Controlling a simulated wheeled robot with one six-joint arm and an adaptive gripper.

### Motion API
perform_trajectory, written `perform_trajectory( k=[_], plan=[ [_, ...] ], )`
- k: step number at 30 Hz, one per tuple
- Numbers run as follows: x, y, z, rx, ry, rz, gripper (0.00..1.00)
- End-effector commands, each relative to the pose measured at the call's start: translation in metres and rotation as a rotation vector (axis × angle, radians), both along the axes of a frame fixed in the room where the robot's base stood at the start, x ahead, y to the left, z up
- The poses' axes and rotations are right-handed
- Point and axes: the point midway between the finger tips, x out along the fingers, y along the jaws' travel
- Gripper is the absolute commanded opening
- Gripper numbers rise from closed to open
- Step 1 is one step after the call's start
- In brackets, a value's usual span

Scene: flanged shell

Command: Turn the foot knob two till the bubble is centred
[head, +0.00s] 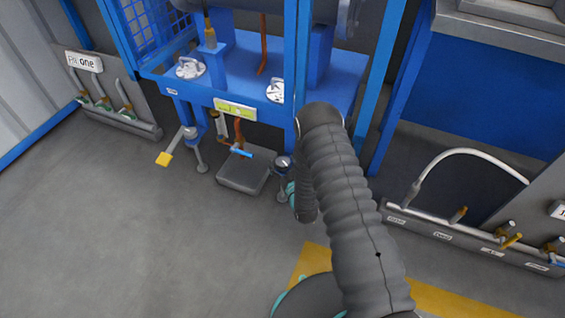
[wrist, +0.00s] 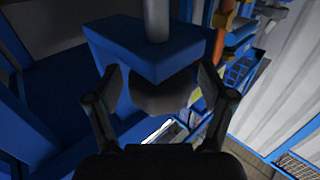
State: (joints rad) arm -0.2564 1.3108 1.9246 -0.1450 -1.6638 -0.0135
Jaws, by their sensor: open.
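In the wrist view a dark grey rounded foot knob (wrist: 163,97) sits under a blue bracket (wrist: 140,58), with a pale rod in line with it. My gripper (wrist: 161,84) is open, with one finger on each side of this knob. I cannot tell whether the fingers touch it. In the head view a foot knob (head: 283,162) shows under the right front of the blue frame, close to my arm, which hides my gripper. Another foot (head: 193,133) stands further left. A yellow-green level (head: 235,109) is on the frame's front edge; its bubble is too small to read.
A grey box (head: 244,172) lies on the floor between the feet. A yellow-tipped lever (head: 164,158) sticks out at the left. A pipe rack (head: 470,245) stands on the right and another (head: 110,105) on the left. The floor at the front left is clear.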

Motion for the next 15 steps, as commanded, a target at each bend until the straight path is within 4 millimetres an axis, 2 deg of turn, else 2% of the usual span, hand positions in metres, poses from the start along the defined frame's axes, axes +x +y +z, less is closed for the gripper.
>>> perform_trajectory(
  k=[3,10,15],
  plan=[
    [-0.0002,-0.0001,0.0,0.0,0.0,0.0,0.79],
    [-0.0003,-0.0001,0.0,0.0,0.0,0.0,0.21],
    [-0.0004,0.0001,-0.0002,0.0,0.0,-0.003,0.2]
  ],
)
